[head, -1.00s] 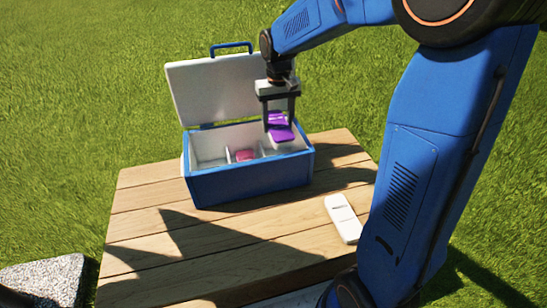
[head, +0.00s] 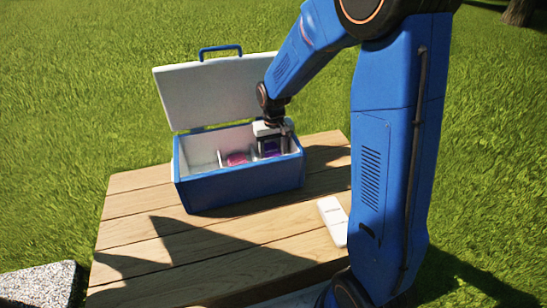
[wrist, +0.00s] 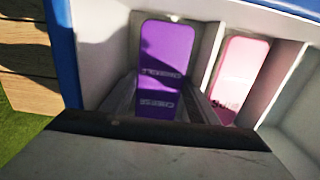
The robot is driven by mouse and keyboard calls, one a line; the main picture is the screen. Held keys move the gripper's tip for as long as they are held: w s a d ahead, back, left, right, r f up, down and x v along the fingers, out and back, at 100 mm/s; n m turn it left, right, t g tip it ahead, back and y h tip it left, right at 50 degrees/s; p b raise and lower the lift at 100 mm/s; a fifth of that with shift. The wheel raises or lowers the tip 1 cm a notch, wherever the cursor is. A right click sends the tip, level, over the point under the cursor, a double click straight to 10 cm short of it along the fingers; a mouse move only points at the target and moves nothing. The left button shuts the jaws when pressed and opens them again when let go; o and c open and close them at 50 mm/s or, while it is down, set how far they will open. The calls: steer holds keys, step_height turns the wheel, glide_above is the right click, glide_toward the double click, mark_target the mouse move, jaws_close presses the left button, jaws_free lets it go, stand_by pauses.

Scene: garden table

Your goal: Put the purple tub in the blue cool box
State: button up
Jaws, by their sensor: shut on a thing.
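The purple tub (head: 270,153) is down inside the right-hand compartment of the blue cool box (head: 240,187), mostly hidden by my gripper (head: 271,146) in the head view. My gripper reaches down into that compartment and is shut on the tub. In the wrist view the purple tub (wrist: 167,50) lies between the two fingers, with pale compartment walls around it. Whether it touches the compartment floor I cannot tell. The cool box's white lid (head: 215,93) stands open at the back.
A pink tub (head: 237,158) sits in the middle compartment; it also shows in the wrist view (wrist: 238,75). The left compartment looks empty. A white flat object (head: 333,218) lies on the wooden table (head: 190,245), right of the box. The table's front is clear.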

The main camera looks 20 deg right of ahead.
steer(key=shift+f, duration=0.4)
steer(key=shift+f, duration=0.1)
steer(key=o, duration=0.9)
steer(key=shift+o, duration=0.2)
